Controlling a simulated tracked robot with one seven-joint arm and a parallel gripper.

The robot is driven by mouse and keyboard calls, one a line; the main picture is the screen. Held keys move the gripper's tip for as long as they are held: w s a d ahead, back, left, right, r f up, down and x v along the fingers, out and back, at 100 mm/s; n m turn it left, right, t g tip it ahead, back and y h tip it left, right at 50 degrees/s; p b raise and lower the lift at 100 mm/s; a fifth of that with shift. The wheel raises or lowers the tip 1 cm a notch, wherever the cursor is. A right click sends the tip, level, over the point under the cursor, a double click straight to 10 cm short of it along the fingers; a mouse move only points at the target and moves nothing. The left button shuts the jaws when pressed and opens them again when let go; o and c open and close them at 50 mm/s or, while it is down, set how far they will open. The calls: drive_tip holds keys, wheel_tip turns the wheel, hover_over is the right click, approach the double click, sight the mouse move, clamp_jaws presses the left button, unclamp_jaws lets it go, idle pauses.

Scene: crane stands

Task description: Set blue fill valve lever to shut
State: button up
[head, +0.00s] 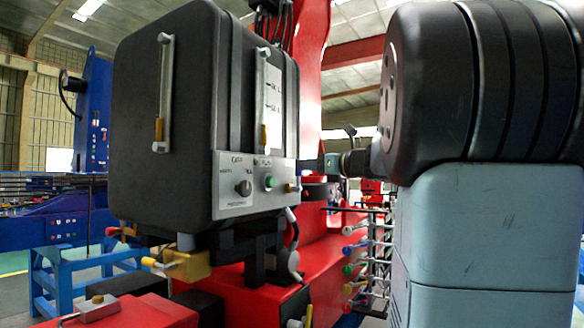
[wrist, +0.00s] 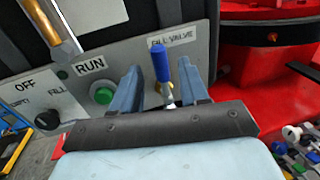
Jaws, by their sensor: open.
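The blue fill valve lever (wrist: 161,62) shows in the wrist view, with its blue grip upward and a metal stem below, in front of the FILL VALVE label (wrist: 172,38). My gripper (wrist: 159,69) is open, with one pale blue finger on each side of the lever and visible gaps between. The lever's base is partly hidden by my gripper. In the head view, my gripper (head: 314,165) reaches from the right to the grey control panel (head: 234,206) on the black tank. I cannot make out the blue lever there.
A green RUN button (wrist: 103,93) and a dark OFF/FILL knob (wrist: 47,119) sit left of the lever. A brass-ended sight tube (wrist: 62,36) stands above the panel. A red machine body (wrist: 262,60) lies to the right, with several coloured-knob levers (head: 357,250) below.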

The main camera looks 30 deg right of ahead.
sight(298, 176)
drive_tip(key=shift+x, duration=2.3)
drive_tip(key=shift+c, duration=0.2)
clamp_jaws()
